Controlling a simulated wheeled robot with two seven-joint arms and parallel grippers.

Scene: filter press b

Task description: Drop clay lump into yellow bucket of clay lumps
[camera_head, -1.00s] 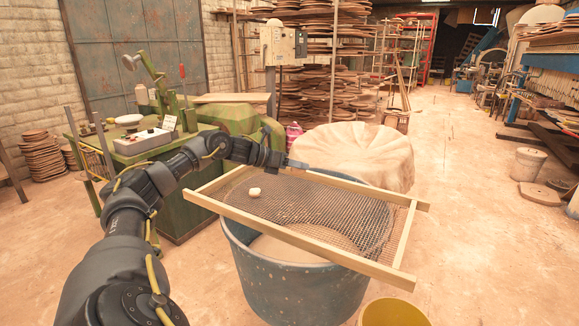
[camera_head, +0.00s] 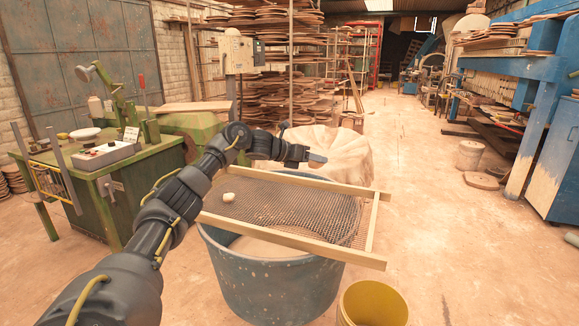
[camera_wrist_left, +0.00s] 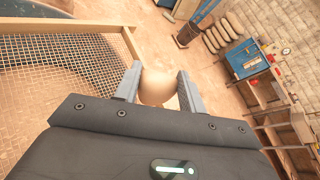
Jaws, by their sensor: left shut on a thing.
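My left gripper (camera_head: 318,158) is above the right half of the wooden-framed sieve (camera_head: 340,258) in the head view. In the left wrist view its two fingers (camera_wrist_left: 159,82) are shut on a rounded, pale tan clay lump (camera_wrist_left: 158,90). A second, cream lump (camera_head: 229,197) lies on the mesh toward the left. The yellow bucket (camera_head: 373,303) stands on the floor at the bottom, to the right of the gripper and lower; its contents are not visible. My right gripper is not in view.
The sieve rests across a large blue tub (camera_head: 270,285). A pale, cloth-like bulky mound (camera_head: 330,153) stands behind it. A green machine (camera_head: 105,190) is at left. The floor right of the yellow bucket is open, up to a blue cabinet (camera_head: 560,160).

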